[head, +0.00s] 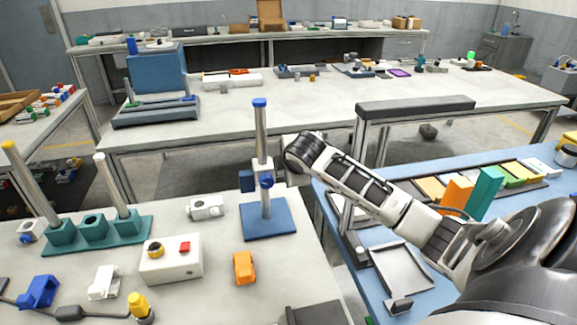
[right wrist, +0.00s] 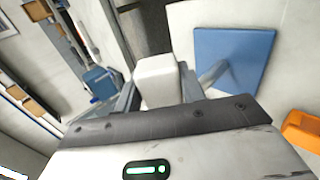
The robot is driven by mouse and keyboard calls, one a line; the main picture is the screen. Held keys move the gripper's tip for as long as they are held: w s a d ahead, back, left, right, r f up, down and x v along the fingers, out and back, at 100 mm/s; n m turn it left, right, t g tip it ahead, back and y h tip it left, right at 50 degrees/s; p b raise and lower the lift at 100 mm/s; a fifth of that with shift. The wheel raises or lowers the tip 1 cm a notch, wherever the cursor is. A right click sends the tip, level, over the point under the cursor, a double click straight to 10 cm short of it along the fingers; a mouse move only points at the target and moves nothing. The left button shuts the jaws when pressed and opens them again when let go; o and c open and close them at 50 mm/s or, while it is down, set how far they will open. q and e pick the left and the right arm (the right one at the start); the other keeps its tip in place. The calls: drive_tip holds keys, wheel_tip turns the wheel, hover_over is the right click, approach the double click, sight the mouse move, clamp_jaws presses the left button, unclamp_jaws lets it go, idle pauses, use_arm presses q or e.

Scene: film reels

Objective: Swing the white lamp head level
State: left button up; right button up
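In the right wrist view the white lamp head (right wrist: 158,82) is a pale block between the two fingers of my right gripper (right wrist: 160,95). The fingers lie close against both its sides. In the head view the stand has a blue square base (head: 268,221), a silver post (head: 261,130) with a blue cap, and a blue knob (head: 267,181). A small white part (head: 262,163) shows on the post above the knob. My right arm's dark joint is just right of the post, and its gripper is hidden there. I cannot tell the head's tilt. My left gripper is not in view.
An orange block (head: 244,268) lies in front of the base. A white box with a red button (head: 172,259) and a white fitting (head: 206,207) are to the left. A teal rack (head: 94,230) stands farther left. A blue table (head: 375,293) is on the right.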

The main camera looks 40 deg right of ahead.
drive_tip(key=shift+g, duration=0.3)
drive_tip(key=g+y, duration=0.1)
drive_tip(key=g, duration=0.1)
drive_tip(key=g+y, duration=0.1)
drive_tip(key=shift+w+d+r+g, duration=0.1)
drive_tip(key=shift+w+r+g, duration=0.1)
drive_tip(key=shift+g, duration=0.2)
drive_tip(key=g+y, duration=0.2)
drive_tip(key=g, duration=0.1)
drive_tip(key=shift+g, duration=0.3)
drive_tip(key=shift+y, duration=0.3)
drive_tip(key=shift+f, duration=0.1)
drive_tip(key=o, duration=1)
wheel_tip(320, 180, up, 16)
